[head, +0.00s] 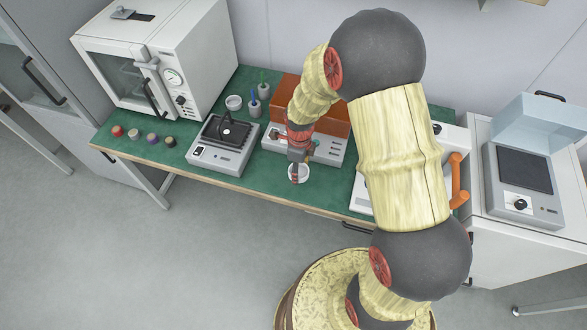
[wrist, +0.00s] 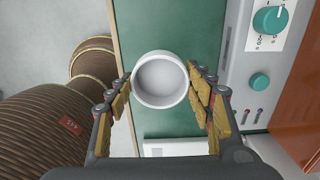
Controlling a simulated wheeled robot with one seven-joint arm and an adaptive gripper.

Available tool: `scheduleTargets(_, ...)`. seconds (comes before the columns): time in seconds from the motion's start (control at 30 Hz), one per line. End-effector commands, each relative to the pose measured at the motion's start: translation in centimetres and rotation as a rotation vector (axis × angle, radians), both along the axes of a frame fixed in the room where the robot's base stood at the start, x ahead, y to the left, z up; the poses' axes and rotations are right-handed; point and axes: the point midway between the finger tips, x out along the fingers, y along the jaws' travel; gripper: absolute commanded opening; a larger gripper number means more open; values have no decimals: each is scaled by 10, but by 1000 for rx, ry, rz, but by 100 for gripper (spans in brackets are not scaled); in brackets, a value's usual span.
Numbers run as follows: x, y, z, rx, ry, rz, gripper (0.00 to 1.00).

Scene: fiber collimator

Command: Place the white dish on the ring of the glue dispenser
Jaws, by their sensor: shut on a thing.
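The white dish (wrist: 161,92) is round, hollow and empty, and sits upright between the fingers of my gripper (wrist: 163,88) in the wrist view. My gripper is shut on its sides. In the head view the dish (head: 298,174) shows just below my gripper (head: 297,165), over the front part of the green bench; its exact height is hard to tell. A grey device with a dark top and a black upright part (head: 228,130) stands to the left. I cannot tell for sure which device is the glue dispenser, and its ring is not clear.
A device with an orange back (head: 332,120) and teal knobs (wrist: 260,81) is close behind my gripper.

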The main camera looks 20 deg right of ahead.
Motion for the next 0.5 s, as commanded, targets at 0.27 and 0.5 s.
scheduleTargets(0.27,-59,-20,44,0,-1,-3,20)
scheduleTargets(0.5,-92,-30,59,0,-2,-1,20)
